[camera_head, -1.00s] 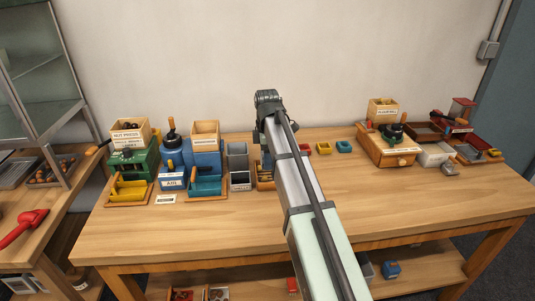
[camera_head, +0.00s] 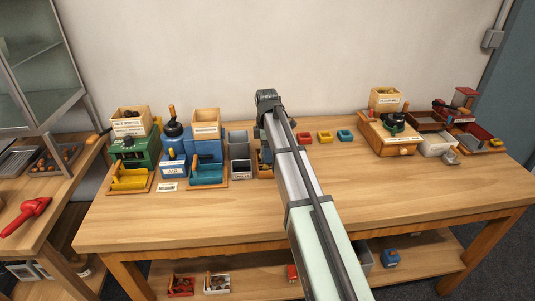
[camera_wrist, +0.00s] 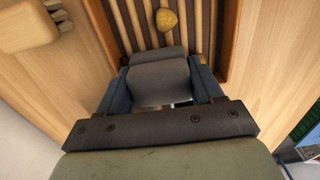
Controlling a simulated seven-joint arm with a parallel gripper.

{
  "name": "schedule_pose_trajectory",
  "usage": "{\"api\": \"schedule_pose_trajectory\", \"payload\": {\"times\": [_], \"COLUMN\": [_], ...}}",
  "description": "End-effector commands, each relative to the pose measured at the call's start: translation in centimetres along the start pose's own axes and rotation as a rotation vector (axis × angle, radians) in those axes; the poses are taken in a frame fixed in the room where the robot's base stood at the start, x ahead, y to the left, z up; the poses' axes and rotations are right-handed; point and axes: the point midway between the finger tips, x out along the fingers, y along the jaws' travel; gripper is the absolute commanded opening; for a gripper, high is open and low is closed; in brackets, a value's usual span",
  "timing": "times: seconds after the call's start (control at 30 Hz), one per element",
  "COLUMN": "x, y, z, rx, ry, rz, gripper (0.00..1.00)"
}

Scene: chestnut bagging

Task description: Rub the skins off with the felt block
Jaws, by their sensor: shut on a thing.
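My gripper (camera_wrist: 160,76) is shut on a grey felt block (camera_wrist: 160,92), which sits between its two dark blue fingers in the wrist view. The block is over a wooden ribbed tray (camera_wrist: 145,20) with pale slats and raised brown sides. One yellowish-brown chestnut (camera_wrist: 167,20) lies on the slats just beyond the block. I cannot tell whether the block touches the slats. In the head view my arm hides the gripper, the block and most of the tray.
A wooden piece with grey bristles (camera_wrist: 30,27) lies left of the tray. In the head view, a green nut press (camera_head: 133,152), blue machines (camera_head: 205,148) and grey bins (camera_head: 239,155) stand left of my arm. Small coloured trays (camera_head: 325,136) and a mill (camera_head: 393,130) stand right. The table front (camera_head: 190,220) is clear.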

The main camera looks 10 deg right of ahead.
Motion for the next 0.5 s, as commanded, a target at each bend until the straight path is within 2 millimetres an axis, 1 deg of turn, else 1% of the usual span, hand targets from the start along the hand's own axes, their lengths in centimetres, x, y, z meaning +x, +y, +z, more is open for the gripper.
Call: {"api": "schedule_pose_trajectory", "payload": {"times": [0.03, 0.1, 0.43, 0.5], "x": [0.0, -0.1, -0.1, 0.1], "y": [0.7, 1.4, 1.4, 0.6], "z": [0.0, 0.0, 3.3, 3.4], "rx": [0.000, 0.000, 0.006, 0.004], "ry": [0.000, 0.000, -0.006, -0.006], "rz": [0.000, 0.001, 0.006, 0.006], "gripper": [0.27, 0.27, 0.27, 0.27]}}
